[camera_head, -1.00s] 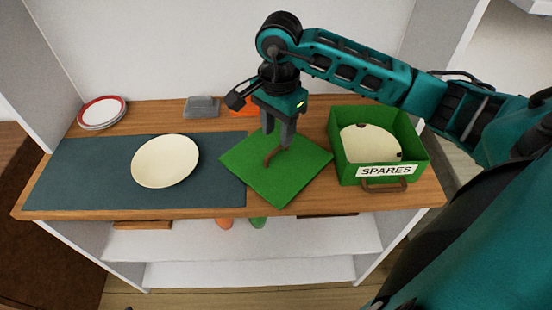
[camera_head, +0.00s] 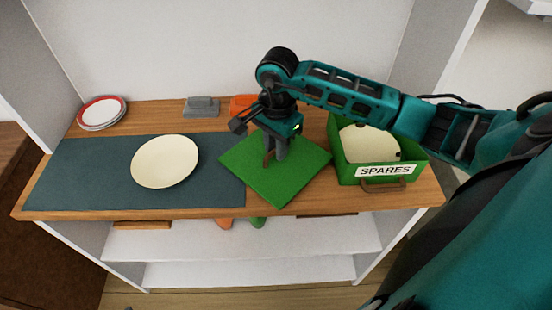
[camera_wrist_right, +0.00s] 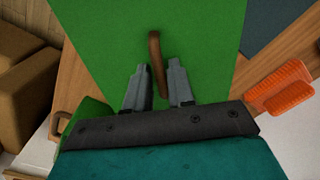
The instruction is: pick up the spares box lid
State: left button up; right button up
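The spares box lid (camera_head: 275,185) is a flat green square with a brown handle. It lies turned like a diamond on the wooden surface, over the right end of the dark mat. My right gripper (camera_head: 275,155) is low over the lid. In the right wrist view, its open fingers (camera_wrist_right: 157,92) stand on either side of the handle (camera_wrist_right: 156,60), with gaps at both sides. The lid also fills the middle of that view (camera_wrist_right: 100,40). The green spares box (camera_head: 385,172) stands open to the right, with a pale plate inside. My left gripper is not in view.
A cream plate (camera_head: 165,161) lies on the dark mat (camera_head: 80,175) at the left. Red-rimmed plates (camera_head: 102,112), a grey object (camera_head: 202,106) and an orange object (camera_head: 243,103) stand at the back. White side panels bound the shelf.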

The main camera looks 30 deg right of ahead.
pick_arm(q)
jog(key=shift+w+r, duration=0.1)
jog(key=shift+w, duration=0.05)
pick_arm(e)
grip_shut()
